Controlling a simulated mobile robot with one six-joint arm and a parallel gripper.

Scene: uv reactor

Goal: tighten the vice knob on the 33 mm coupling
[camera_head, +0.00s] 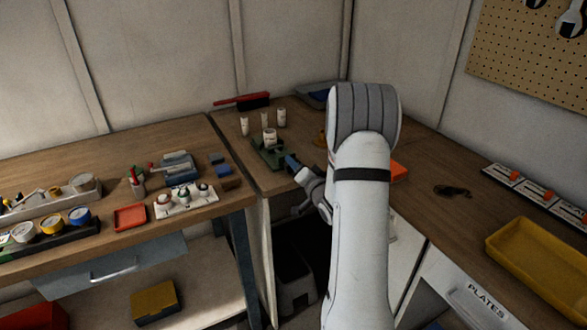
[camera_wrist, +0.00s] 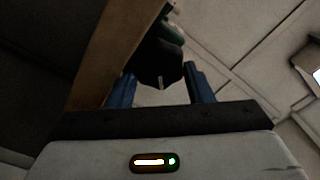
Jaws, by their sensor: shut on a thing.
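The green vice (camera_head: 266,154) sits at the front edge of the corner bench. A pale coupling (camera_head: 269,138) stands upright at the vice; its size cannot be read. My gripper (camera_head: 291,161) reaches the vice from the right, its blue fingers at the vice's near right end. In the wrist view, the black vice knob (camera_wrist: 158,66) with a short white mark lies between the two blue fingers of my gripper (camera_wrist: 160,78). The gripper is shut on the knob. The green vice body (camera_wrist: 170,30) shows behind it. The gap between the vice jaws and coupling is too small to judge.
Two more pale couplings (camera_head: 281,117) (camera_head: 244,126) stand behind the vice. A red-handled tool (camera_head: 241,101) lies at the back. The left bench (camera_head: 90,160) holds several small items. A yellow tray (camera_head: 543,258) is on the right bench. My arm hides part of the corner.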

